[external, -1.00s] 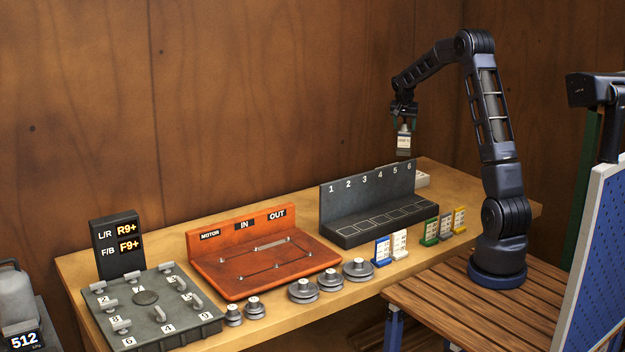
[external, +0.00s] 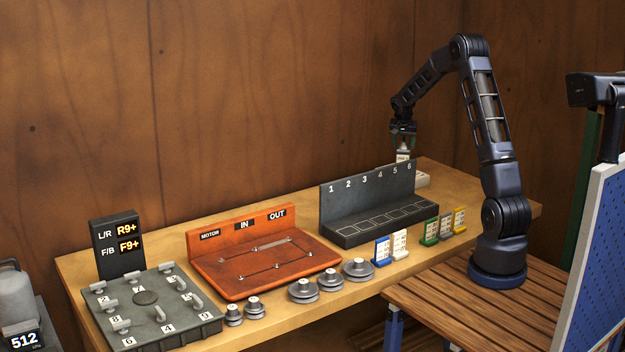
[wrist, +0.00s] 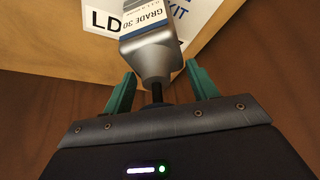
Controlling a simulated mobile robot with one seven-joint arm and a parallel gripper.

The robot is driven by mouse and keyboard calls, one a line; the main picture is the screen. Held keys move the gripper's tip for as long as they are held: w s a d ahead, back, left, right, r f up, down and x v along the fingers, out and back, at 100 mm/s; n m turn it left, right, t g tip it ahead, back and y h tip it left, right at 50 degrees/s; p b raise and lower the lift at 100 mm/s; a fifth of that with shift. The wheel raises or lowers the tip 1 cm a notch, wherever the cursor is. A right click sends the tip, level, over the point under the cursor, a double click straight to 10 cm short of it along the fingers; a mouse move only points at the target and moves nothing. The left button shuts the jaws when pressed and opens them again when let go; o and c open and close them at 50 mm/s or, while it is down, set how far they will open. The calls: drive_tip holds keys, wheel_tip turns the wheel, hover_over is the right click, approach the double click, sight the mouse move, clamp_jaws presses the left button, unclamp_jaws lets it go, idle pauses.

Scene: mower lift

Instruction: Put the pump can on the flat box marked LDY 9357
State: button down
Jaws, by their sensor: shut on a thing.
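The pump can (external: 403,155) is grey with a white label and hangs upright below my gripper (external: 403,138). In the wrist view the pump can (wrist: 152,58) shows a label reading GRADE 30. My gripper (wrist: 160,88) is shut on its narrow top, with a green finger on each side. The white flat box (external: 422,180) lies on the bench behind the numbered rack. In the wrist view the flat box (wrist: 100,20) shows under the can, with LD and KIT readable and the rest covered. The can's lower end is hidden by the rack; I cannot tell whether it touches the box.
The dark rack (external: 368,200) numbered 1 to 6 stands just in front of the box. Small coloured cards (external: 428,230), grey pulleys (external: 330,280), an orange tray (external: 265,265) and a grey panel (external: 150,310) fill the bench's front and left.

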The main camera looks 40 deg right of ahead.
drive_tip(key=shift+c, duration=2.2)
unclamp_jaws()
drive_tip(key=shift+f, duration=0.1)
drive_tip(key=s+a+r+n, duration=0.1)
drive_tip(key=s+a+r, duration=0.55)
drive_tip(key=r, duration=0.25)
drive_tip(key=s+a+r+n, duration=0.1)
drive_tip(key=s+a+r, duration=0.5)
drive_tip(key=r, duration=0.4)
drive_tip(key=s+a+r+n+t+y, duration=0.1)
drive_tip(key=s+a+r+n, duration=0.15)
drive_tip(key=s, duration=0.45)
drive_tip(key=s+a+r+n, duration=0.1)
drive_tip(key=s+a, duration=0.2)
drive_tip(key=s, duration=0.4)
drive_tip(key=s+a+f+n+y, duration=0.1)
drive_tip(key=s+a, duration=0.1)
drive_tip(key=s, duration=0.5)
drive_tip(key=s+a+f+n, duration=0.1)
drive_tip(key=s+a+n, duration=0.1)
drive_tip(key=s, duration=0.6)
drive_tip(key=s+a+f+n+t+y, duration=0.1)
drive_tip(key=s+a, duration=0.3)
drive_tip(key=s, duration=0.4)
drive_tip(key=shift+f+n+y, duration=0.25)
drive_tip(key=shift+n+y, duration=0.05)
drive_tip(key=shift+n, duration=0.25)
